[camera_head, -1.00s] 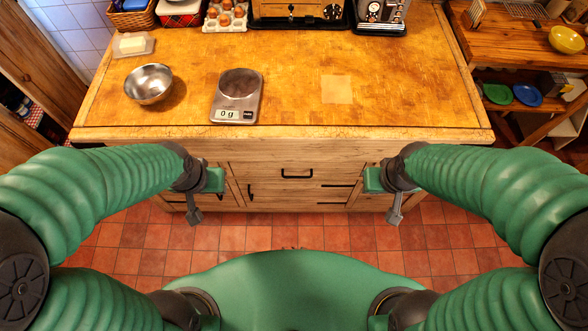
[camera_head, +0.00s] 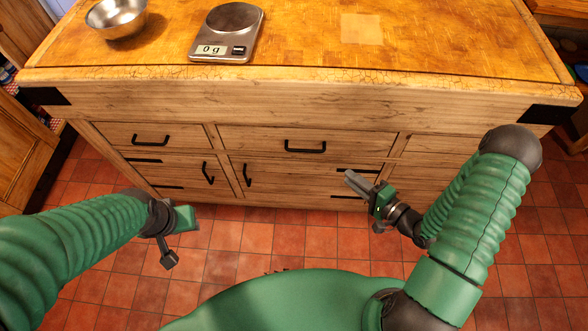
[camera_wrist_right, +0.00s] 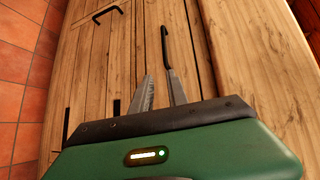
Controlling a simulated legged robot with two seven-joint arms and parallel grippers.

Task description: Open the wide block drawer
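The wide block drawer (camera_head: 345,141) is the middle front in the upper row under the worktop, and looks shut. Its black bar handle (camera_head: 305,147) also shows in the right wrist view (camera_wrist_right: 164,45). My right gripper (camera_head: 350,178) is to the right of and below this handle in the head view, apart from it. In the wrist view its two fingers (camera_wrist_right: 160,76) are slightly apart with nothing between them, pointing toward the drawer fronts. My left gripper (camera_head: 168,260) hangs low at the left, away from the block; its finger opening is not clear.
A narrower drawer (camera_head: 120,133) with its own handle is at the left. Door handles (camera_head: 247,175) stand below the wide drawer. The worktop overhangs the fronts. A scale (camera_head: 225,35) and metal bowl (camera_head: 115,18) stand on top. Bare tiled floor (camera_head: 285,240) lies in front.

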